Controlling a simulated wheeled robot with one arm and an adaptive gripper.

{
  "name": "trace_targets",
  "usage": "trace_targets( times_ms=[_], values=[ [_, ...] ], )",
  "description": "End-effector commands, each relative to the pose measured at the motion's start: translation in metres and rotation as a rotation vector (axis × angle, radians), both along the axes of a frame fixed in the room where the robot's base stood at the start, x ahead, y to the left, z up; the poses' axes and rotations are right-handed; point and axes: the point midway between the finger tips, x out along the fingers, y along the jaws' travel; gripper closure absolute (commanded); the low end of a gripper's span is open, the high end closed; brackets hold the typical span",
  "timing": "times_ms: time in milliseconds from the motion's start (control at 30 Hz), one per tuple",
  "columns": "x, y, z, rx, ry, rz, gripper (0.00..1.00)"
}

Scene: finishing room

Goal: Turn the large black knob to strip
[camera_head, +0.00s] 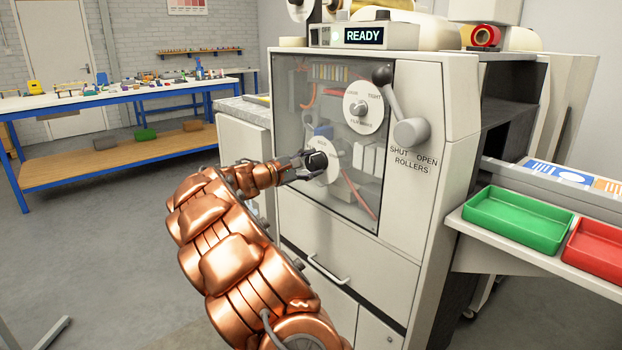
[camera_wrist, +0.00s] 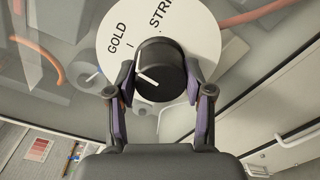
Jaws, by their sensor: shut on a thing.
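The large black knob (camera_wrist: 160,72) sits on a white round dial plate (camera_wrist: 112,35) marked GOLD and STRIP. In the wrist view, GOLD is at the knob's upper left and STRIP above it, partly cut off by the top edge. The white mark on the knob face lies on its left side, nearer GOLD than STRIP. My gripper (camera_wrist: 160,80) is shut on the knob, one finger on each side. In the head view the knob (camera_head: 316,160) is on the machine's front panel, partly hidden by my gripper (camera_head: 308,166).
A smaller knob (camera_head: 358,108) marked TIGHT sits above, and a rollers lever (camera_head: 395,95) stands to its right. The display (camera_head: 364,36) reads READY. A green tray (camera_head: 517,220) and a red tray (camera_head: 598,250) are at right. A blue-framed workbench (camera_head: 120,98) stands far left.

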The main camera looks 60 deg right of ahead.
Motion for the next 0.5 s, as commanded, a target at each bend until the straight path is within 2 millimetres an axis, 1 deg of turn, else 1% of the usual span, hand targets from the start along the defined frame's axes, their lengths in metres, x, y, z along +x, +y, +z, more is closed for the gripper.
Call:
trace_targets(
  times_ms=[33, 500],
  values=[
    [-0.0009, -0.0001, -0.0056, -0.018, -0.045, -0.001, 0.83],
    [-0.0018, -0.0003, -0.0084, -0.133, -0.473, -0.002, 0.83]
  ],
)
